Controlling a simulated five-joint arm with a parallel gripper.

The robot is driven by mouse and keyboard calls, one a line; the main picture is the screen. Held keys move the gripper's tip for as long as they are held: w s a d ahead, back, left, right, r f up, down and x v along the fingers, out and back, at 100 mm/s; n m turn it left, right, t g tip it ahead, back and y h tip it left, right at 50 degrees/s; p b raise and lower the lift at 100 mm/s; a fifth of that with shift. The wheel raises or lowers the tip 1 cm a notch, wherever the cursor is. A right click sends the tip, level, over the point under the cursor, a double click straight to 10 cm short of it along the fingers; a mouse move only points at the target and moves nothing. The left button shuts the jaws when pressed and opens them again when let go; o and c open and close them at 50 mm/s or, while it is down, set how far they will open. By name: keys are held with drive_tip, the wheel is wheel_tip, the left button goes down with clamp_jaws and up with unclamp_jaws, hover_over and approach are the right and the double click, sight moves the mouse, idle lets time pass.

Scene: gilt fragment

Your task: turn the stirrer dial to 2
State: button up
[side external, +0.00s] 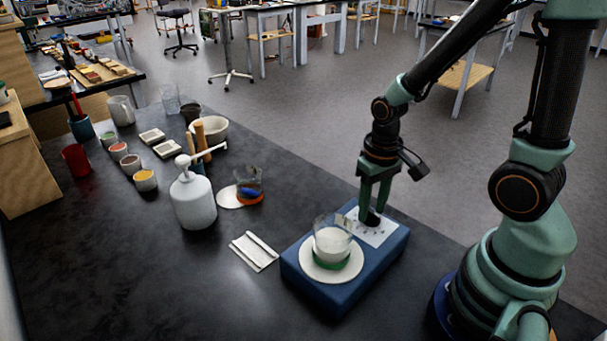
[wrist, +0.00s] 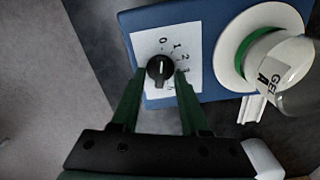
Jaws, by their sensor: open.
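The blue stirrer (side external: 330,293) stands at the table's right edge, with a white dial panel (side external: 385,234) and a round white plate (side external: 305,262). The black dial (wrist: 160,70) is also partly visible in the side view (side external: 371,217). Its white mark points up toward the printed 0; 1, 2 and 3 follow clockwise. My gripper (wrist: 160,75) is open, its green fingertips on either side of the dial, with small gaps seeming to show. In the side view my gripper (side external: 373,203) points down over the panel.
A glass beaker (side external: 332,240) with a green base band stands on the stirrer plate, close beside my gripper. The front-left table is clear.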

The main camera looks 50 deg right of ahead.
clamp_jaws()
drive_tip(key=shift+m, duration=0.4)
drive_tip(key=m, duration=0.5)
drive_tip(key=shift+d+m, duration=0.1)
drive_tip(key=shift+m, duration=0.2)
drive_tip(key=m, duration=0.5)
drive_tip(key=shift+s, duration=0.15)
drive_tip(key=shift+m, duration=0.3)
unclamp_jaws()
